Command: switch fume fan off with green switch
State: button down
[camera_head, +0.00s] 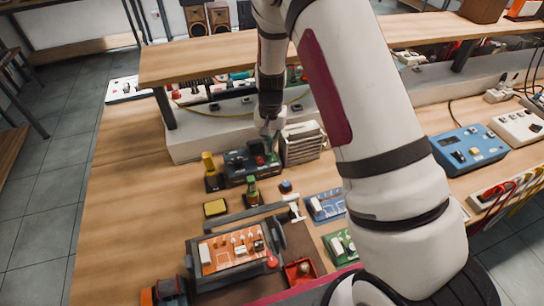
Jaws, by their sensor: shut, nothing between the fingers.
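A beige slatted box (303,146) stands on the bench near its middle, against the raised back ledge; it may be the fume fan. A dark control box (236,170) with a small red part on top sits just left of it. My gripper (271,131) points down, shut and empty, just above the right end of the dark box and beside the slatted box. I cannot tell whether it touches either.
An orange circuit board unit (232,252), a yellow pad (215,208) and a red tray (300,271) lie nearer. A wooden shelf (205,55) overhangs behind. The bench's left side is clear.

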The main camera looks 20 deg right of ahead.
aim_at(271, 154)
jog(key=shift+f+b, duration=0.35)
jog(key=shift+f, duration=0.8)
dwell(0.7)
jog(key=shift+r+p, duration=0.85)
jog(key=shift+r, duration=2.7)
